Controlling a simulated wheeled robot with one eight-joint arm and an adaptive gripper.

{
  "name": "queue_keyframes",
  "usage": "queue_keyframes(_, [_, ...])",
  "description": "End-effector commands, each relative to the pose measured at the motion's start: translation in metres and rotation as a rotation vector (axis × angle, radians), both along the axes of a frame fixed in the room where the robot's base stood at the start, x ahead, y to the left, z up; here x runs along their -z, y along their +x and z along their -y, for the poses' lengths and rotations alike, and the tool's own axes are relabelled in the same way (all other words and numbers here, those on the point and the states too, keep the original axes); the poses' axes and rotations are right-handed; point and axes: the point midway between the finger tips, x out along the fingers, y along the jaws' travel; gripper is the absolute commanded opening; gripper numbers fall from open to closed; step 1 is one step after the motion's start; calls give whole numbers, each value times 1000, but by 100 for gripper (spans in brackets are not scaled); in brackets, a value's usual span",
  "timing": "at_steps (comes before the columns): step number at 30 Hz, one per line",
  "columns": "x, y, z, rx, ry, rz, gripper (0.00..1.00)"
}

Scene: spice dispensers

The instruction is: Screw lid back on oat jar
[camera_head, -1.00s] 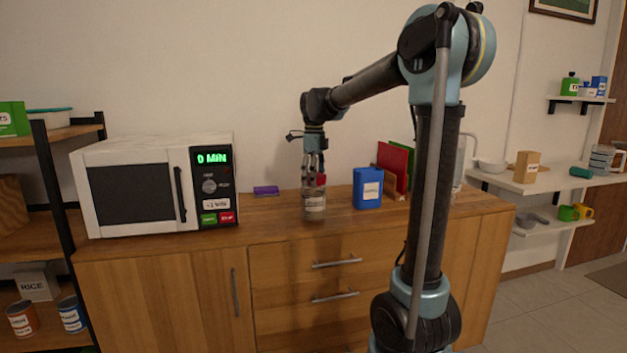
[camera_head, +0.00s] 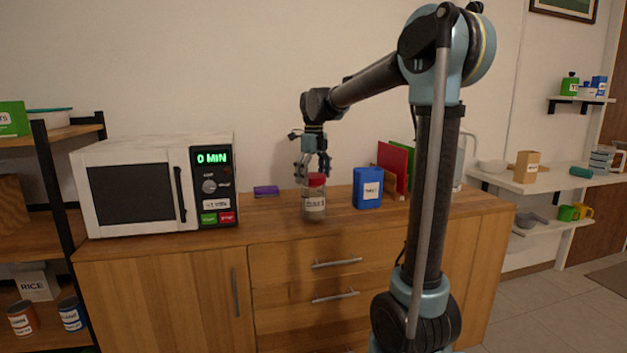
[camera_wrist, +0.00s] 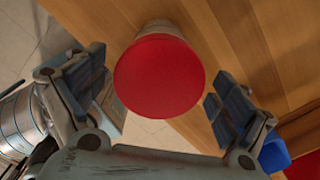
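The jar (camera_head: 314,204) stands upright on the wooden cabinet top, clear with a pale label too small to read. Its red lid (camera_head: 316,180) sits on top of it. In the wrist view the red lid (camera_wrist: 159,76) fills the middle, with a little of the pale jar (camera_wrist: 160,27) showing behind it. My gripper (camera_head: 313,172) is directly above the jar, pointing down. Its fingers (camera_wrist: 166,98) are spread on either side of the lid, with gaps visible on both sides. Whether the lid is threaded tight cannot be told.
A blue box (camera_head: 367,188) stands close to the right of the jar, with a red board (camera_head: 393,165) behind it. A microwave (camera_head: 150,186) stands to the left. A small purple item (camera_head: 266,191) lies at the back. The counter just left of the jar is clear.

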Motion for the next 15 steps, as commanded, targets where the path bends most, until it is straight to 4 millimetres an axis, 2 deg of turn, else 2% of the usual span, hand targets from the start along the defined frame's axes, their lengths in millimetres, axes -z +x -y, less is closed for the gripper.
queue_keyframes(10, [-2,0,0,-1,0,0,95])
queue_keyframes(15, [-18,0,0,-1,0,0,95])
